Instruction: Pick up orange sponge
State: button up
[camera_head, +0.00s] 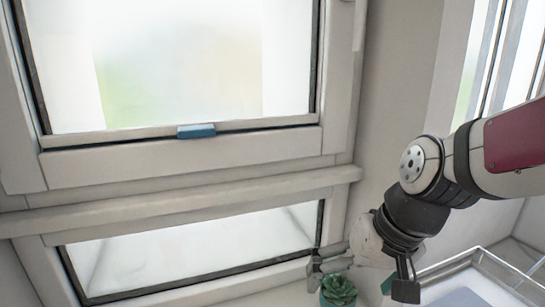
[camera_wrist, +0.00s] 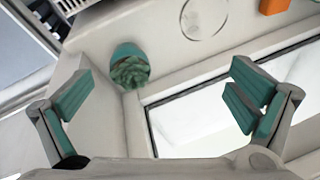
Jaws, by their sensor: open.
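An orange block, likely the orange sponge (camera_wrist: 274,6), shows at the top right edge of the wrist view, partly cut off by the frame. I do not see it in the head view. My gripper (camera_wrist: 163,88) is open and empty, its teal-padded fingers spread wide. The orange block lies beyond the fingertips, up and to the right, apart from them. In the head view my gripper (camera_head: 360,277) is at the lower right, in front of the window.
A succulent in a teal pot (camera_wrist: 130,64) stands ahead of the fingers; it also shows in the head view (camera_head: 339,290). A round clear dish (camera_wrist: 203,17) lies near the orange block. A blue block (camera_head: 196,131) rests on the window frame. A clear-walled tray (camera_head: 483,262) is at the lower right.

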jog(key=shift+s+d, duration=0.15)
jog(key=shift+d, duration=0.05)
